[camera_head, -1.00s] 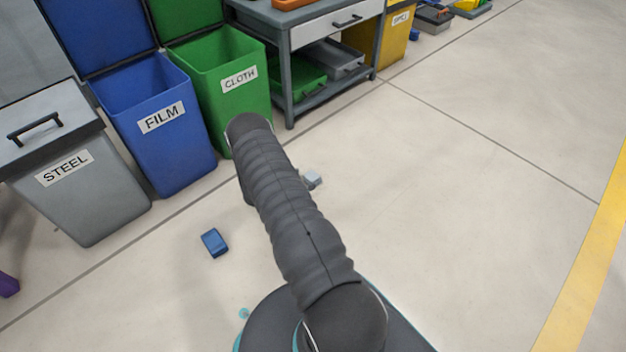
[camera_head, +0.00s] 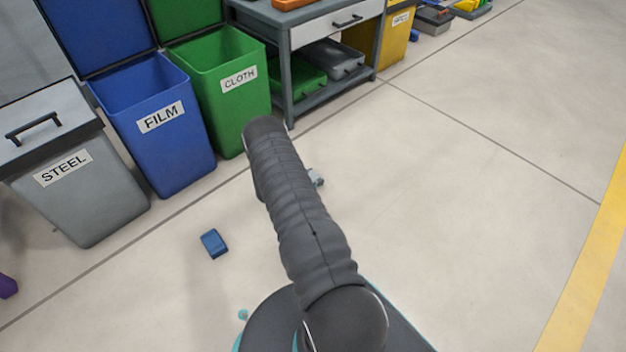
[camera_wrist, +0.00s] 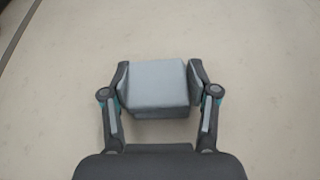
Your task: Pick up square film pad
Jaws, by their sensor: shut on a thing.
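A pale grey-blue square pad (camera_wrist: 158,84) lies between the two fingers of my gripper (camera_wrist: 159,78) in the wrist view. The fingers press on its left and right sides, so my gripper is shut on it. The floor shows all around it; I cannot tell whether the pad still touches the floor. In the head view, a small part of the pale pad (camera_head: 317,178) shows just right of my arm, and my arm hides most of the gripper.
A blue block (camera_head: 214,243) lies on the floor left of my arm. Along the wall stand a grey STEEL bin (camera_head: 85,205), a blue FILM bin (camera_head: 165,155) and a green CLOTH bin (camera_head: 235,110). A workbench (camera_head: 330,95) stands beyond them. The floor to the right is clear.

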